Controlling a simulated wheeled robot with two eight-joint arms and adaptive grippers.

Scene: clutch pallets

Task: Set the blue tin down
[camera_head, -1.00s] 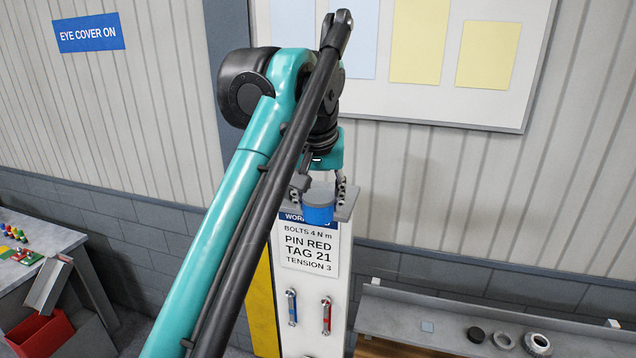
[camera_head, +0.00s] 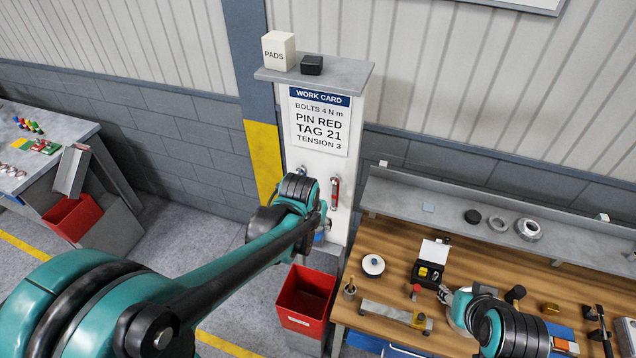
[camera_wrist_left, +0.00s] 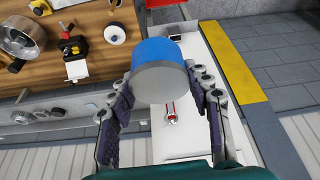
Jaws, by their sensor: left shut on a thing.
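The blue tin (camera_wrist_left: 158,52) has a blue side and a grey end face that shows toward the left wrist camera. My left gripper (camera_wrist_left: 161,82) is shut on it, with one finger on each side. In the head view only a bit of the tin (camera_head: 319,238) shows past my left wrist, in front of the white post and above the red bin. The left fingers are mostly hidden there. My right gripper (camera_head: 447,296) is over the wooden bench, beside a small black box; its finger gap is too small to make out.
The post's shelf (camera_head: 350,75) holds a white PADS box (camera_head: 278,51) and a small black box (camera_head: 312,65). The red bin (camera_head: 306,294) stands left of the wooden bench (camera_head: 395,240). The bench carries a white round part (camera_head: 373,266) and several small items.

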